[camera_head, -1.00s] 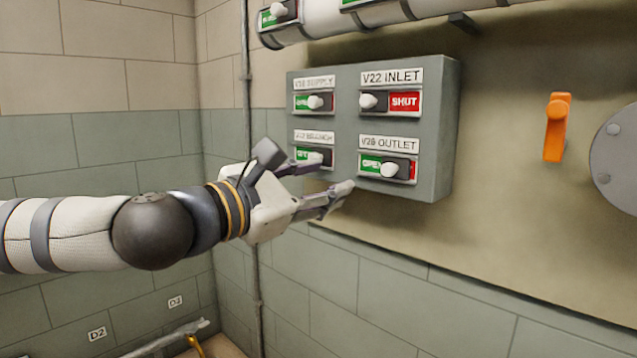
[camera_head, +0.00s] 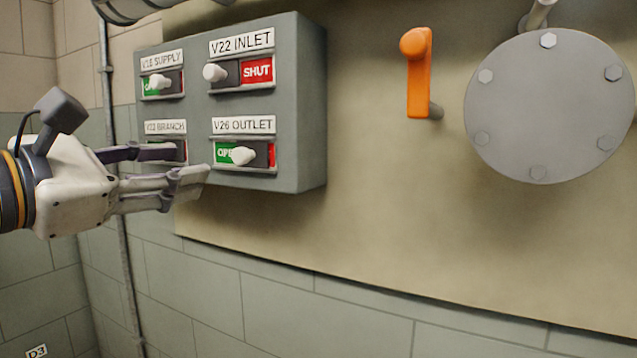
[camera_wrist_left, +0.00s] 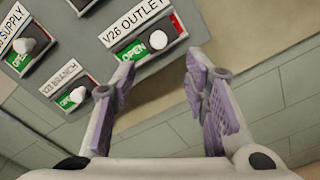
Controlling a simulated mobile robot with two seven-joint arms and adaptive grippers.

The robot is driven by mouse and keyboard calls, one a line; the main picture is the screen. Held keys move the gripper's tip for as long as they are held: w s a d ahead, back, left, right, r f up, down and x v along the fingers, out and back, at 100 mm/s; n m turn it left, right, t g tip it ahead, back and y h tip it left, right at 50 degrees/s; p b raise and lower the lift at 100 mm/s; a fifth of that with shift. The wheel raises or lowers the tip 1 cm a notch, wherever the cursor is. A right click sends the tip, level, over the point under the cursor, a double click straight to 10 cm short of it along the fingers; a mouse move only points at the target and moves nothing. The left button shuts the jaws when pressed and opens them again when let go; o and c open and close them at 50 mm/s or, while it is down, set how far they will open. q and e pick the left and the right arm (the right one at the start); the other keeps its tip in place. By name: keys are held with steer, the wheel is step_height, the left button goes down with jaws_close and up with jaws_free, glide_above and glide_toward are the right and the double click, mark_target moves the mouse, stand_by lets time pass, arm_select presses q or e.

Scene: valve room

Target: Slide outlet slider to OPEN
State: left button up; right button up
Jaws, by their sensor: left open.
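The V26 OUTLET slider has a white knob (camera_head: 243,155) on a dark carriage, at the lower right of the grey valve box (camera_head: 310,105). Green OPEN lettering shows to the knob's left and a narrow red strip shows at the right end. The knob also shows in the left wrist view (camera_wrist_left: 158,40), with OPEN readable beside it. My left gripper (camera_head: 192,164) is open and empty, just left of and slightly below the knob in the head view. In the wrist view the knob lies beyond and between the fingertips, apparently apart from them. My right gripper is out of view.
The V22 INLET slider (camera_head: 214,73) is above, with red SHUT showing. The V18 SUPPLY slider (camera_head: 159,82) is upper left; the branch slider is partly hidden behind my gripper. An orange lever (camera_head: 418,80) and a round bolted plate (camera_head: 548,108) are to the right.

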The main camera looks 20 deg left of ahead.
mark_target(237, 156)
arm_select(q)
steer(key=w+p, duration=0.1)
steer(key=w, duration=0.1)
steer(key=w+p, duration=0.4)
steer(key=w, duration=0.1)
steer(key=shift+d, duration=0.3)
steer(key=w, duration=0.3)
steer(key=shift+d, duration=0.1)
steer(key=shift+w+r, duration=0.15)
steer(key=shift+w, duration=0.2)
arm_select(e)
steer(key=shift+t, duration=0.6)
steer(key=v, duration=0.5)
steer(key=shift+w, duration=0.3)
arm_select(q)
jaws_close()
